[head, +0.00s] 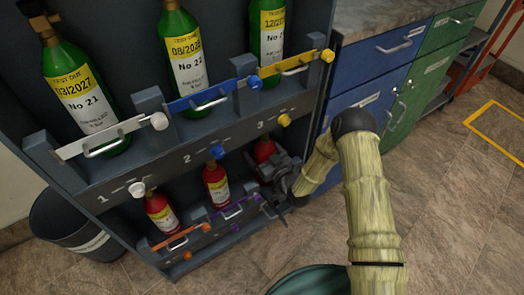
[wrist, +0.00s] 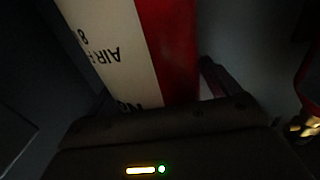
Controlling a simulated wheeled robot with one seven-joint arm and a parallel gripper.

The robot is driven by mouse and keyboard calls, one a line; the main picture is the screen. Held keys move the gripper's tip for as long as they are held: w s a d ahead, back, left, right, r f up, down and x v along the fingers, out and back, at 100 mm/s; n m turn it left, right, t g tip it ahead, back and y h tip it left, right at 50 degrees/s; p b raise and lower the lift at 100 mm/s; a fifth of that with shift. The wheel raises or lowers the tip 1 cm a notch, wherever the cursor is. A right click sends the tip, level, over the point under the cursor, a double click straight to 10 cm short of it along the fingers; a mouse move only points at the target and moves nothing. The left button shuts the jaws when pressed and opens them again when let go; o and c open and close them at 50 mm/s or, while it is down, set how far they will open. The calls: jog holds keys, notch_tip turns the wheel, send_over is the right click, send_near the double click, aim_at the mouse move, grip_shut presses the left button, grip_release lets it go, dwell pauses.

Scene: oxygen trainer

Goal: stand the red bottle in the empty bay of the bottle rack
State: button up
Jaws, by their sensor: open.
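A red bottle (head: 264,150) stands in the lower right bay of the dark bottle rack (head: 170,165), under the number 3. My gripper (head: 280,170) is at this bottle, partly covering it. In the wrist view the bottle (wrist: 175,50) fills the space in front of my open jaws, with its white lettered label and red body close up. Whether the jaws touch it cannot be told. Two more red bottles stand in the lower left (head: 160,212) and lower middle (head: 215,183) bays. The foot of the right bottle is hidden.
Several green bottles (head: 88,100) stand in the upper row behind bars. Orange (head: 180,238) and purple (head: 232,210) bars cross the lower bays. A grey bin (head: 80,225) stands left of the rack. Blue drawers (head: 370,60) stand right; open floor lies in front.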

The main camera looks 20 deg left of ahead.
jog(key=p+v, duration=0.2)
jog(key=v, duration=0.9)
jog(key=shift+s+d+p, duration=0.3)
jog(key=shift+p, duration=0.1)
dwell(0.7)
